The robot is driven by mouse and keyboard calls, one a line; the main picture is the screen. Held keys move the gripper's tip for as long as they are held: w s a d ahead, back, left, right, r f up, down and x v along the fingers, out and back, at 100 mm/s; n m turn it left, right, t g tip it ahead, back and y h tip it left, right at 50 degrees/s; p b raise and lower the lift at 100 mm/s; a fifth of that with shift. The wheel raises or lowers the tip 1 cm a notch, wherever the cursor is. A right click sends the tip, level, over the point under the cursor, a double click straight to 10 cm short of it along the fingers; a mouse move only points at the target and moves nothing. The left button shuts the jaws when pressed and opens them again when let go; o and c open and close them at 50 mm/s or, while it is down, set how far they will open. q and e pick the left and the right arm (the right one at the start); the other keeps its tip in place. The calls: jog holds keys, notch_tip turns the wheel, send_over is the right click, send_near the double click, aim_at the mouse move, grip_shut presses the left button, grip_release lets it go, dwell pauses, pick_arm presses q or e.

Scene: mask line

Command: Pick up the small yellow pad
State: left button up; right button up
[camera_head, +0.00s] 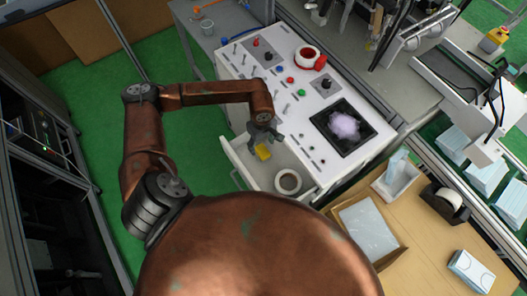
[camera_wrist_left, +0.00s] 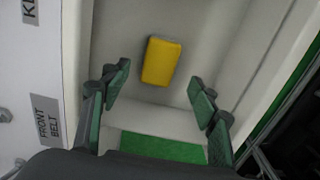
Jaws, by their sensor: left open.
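The small yellow pad (camera_head: 263,152) lies in the open drawer (camera_head: 243,168) under the control panel. It also shows in the left wrist view (camera_wrist_left: 161,62), flat on the drawer floor. My left gripper (camera_head: 264,134) reaches down over the drawer with its fingers close to the pad in the head view. In the left wrist view the two green-padded fingers (camera_wrist_left: 159,88) are spread wide and empty, with the pad beyond and between them. A green patch (camera_wrist_left: 163,148) shows below the fingers. My right gripper is not in view.
A white tape roll (camera_head: 288,181) lies in the same drawer, to the right of the pad. The control panel (camera_head: 265,85) with buttons stands directly behind the drawer. The drawer walls surround the pad. Green floor (camera_head: 95,90) is open at the left.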

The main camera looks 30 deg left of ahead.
aim_at(263, 151)
pick_arm(q)
notch_tip(263, 151, down, 6)
jog(key=shift+f+b, duration=0.1)
jog(key=shift+b, duration=0.2)
jog(key=shift+d, duration=0.1)
jog(key=c, duration=1.2)
jog(key=shift+c, duration=0.2)
jog(key=shift+w+r, duration=0.1)
jog(key=shift+r, duration=0.55)
notch_tip(263, 151, up, 2)
jog(key=shift+d+r, duration=0.1)
jog(key=shift+r, duration=0.15)
jog(key=s+d+r+p, duration=0.2)
jog(key=s+d+r, duration=0.7)
jog(key=s, duration=0.1)
jog(key=shift+s+r, duration=0.15)
jog(key=shift+s, duration=0.1)
jog(key=shift+d, duration=0.1)
